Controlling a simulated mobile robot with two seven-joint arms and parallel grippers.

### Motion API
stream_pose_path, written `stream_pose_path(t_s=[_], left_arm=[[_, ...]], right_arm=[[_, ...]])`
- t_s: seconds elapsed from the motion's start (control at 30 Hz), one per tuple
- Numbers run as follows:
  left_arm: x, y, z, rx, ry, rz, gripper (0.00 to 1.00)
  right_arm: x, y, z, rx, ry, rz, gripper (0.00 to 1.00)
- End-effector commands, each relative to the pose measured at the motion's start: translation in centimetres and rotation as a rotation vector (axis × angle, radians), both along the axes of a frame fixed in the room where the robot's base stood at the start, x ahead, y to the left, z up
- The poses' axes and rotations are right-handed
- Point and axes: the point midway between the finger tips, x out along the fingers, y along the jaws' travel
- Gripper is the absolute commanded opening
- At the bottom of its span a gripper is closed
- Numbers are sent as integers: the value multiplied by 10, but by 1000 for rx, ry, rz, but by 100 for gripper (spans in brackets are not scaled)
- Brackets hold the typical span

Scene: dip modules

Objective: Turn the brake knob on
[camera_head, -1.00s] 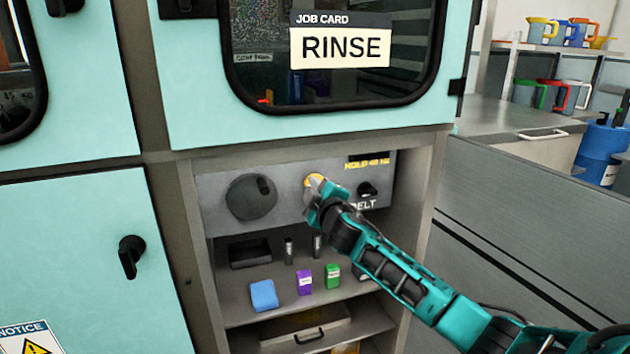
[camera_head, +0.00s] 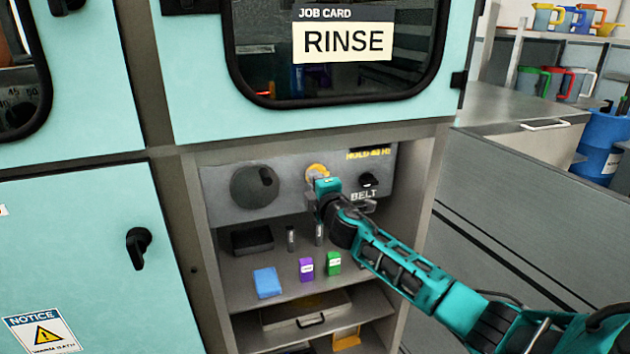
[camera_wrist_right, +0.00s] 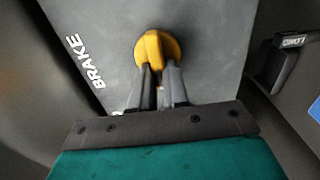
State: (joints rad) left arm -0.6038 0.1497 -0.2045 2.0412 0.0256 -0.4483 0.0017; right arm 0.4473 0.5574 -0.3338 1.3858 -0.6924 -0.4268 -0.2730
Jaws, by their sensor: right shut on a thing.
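The yellow brake knob (camera_head: 317,171) sits on the grey control panel (camera_head: 290,192), between a large dark dial and the BELT switch. In the right wrist view the knob (camera_wrist_right: 157,50) shows as a round yellow base with a raised bar, and the word BRAKE stands to its left. My right gripper (camera_wrist_right: 159,72) is shut on the knob's bar, its two fingers on either side of it. In the head view my right gripper (camera_head: 318,186) covers the lower part of the knob. My left gripper is not in view.
The dark dial (camera_head: 254,186) is left of the knob, and the BELT switch (camera_head: 368,181) is right. Below, a shelf holds a blue block (camera_head: 267,282), a purple box (camera_head: 306,268) and a green box (camera_head: 333,262). A cabinet door with a RINSE card (camera_head: 343,42) is above.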

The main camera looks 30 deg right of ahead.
Motion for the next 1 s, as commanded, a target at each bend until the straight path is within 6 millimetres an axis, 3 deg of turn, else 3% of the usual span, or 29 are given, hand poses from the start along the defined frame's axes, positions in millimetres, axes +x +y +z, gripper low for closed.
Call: stream_pose_path(t_s=[0.33,0.37,0.63,1.0], left_arm=[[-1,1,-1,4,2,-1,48],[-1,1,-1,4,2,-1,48],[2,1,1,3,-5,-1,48],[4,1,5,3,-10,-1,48]], right_arm=[[0,0,-1,-9,2,1,0],[0,0,-1,-9,2,1,16],[0,0,0,-7,2,0,40],[-8,2,0,-6,2,0,40]])
